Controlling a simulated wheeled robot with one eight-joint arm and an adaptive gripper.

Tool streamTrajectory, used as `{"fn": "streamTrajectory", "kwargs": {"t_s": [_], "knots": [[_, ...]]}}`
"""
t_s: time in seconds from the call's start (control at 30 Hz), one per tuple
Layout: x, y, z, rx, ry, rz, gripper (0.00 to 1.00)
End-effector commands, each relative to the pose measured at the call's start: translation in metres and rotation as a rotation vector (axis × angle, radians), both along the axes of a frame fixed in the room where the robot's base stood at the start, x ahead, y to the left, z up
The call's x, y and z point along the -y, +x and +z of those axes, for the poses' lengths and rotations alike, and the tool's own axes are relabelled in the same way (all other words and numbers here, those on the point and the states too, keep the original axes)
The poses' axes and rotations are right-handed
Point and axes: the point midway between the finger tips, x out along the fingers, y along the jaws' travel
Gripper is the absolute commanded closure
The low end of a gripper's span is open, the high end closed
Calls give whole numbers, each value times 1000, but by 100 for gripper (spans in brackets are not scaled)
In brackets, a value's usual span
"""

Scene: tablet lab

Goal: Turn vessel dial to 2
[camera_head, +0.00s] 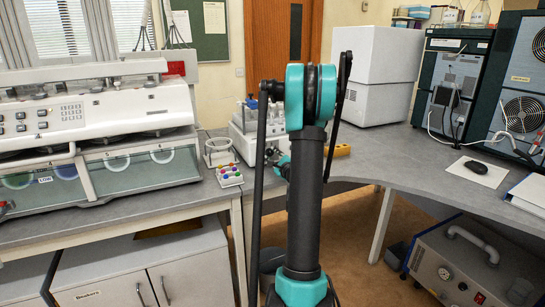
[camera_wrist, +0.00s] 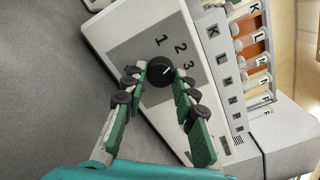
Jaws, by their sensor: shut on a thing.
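The vessel dial (camera_wrist: 160,71) is a round black knob on a grey panel of a white device (camera_wrist: 118,30) in the wrist view. The numbers 1, 2 and 3 are printed around its upper and right side. A small pale mark shows on the dial's right part; its exact heading is hard to read. My gripper (camera_wrist: 159,77) has a finger on each side of the dial and is shut on it. In the head view the white device (camera_head: 239,142) stands on the bench, partly behind my arm, which hides the dial and most of my gripper.
Lettered racks K, L, M, N (camera_wrist: 236,50) line the device's right side in the wrist view. In the head view, a small rack with coloured caps (camera_head: 229,175) and a white ring stand (camera_head: 218,152) are at its left. A large white instrument (camera_head: 95,135) stands further left.

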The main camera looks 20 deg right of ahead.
Motion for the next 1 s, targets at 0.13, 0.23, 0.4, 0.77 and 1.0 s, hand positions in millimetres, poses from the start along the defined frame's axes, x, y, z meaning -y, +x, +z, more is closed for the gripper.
{"fn": "streamTrajectory", "kwargs": {"t_s": [0.13,0.23,0.4,0.77,1.0], "knots": [[-1,-1,0,-1,-1,1,57],[-1,-1,0,-1,-1,1,51],[0,0,0,-1,0,1,51],[2,-36,0,-1,0,-2,51],[4,-85,0,0,0,-4,51]]}}
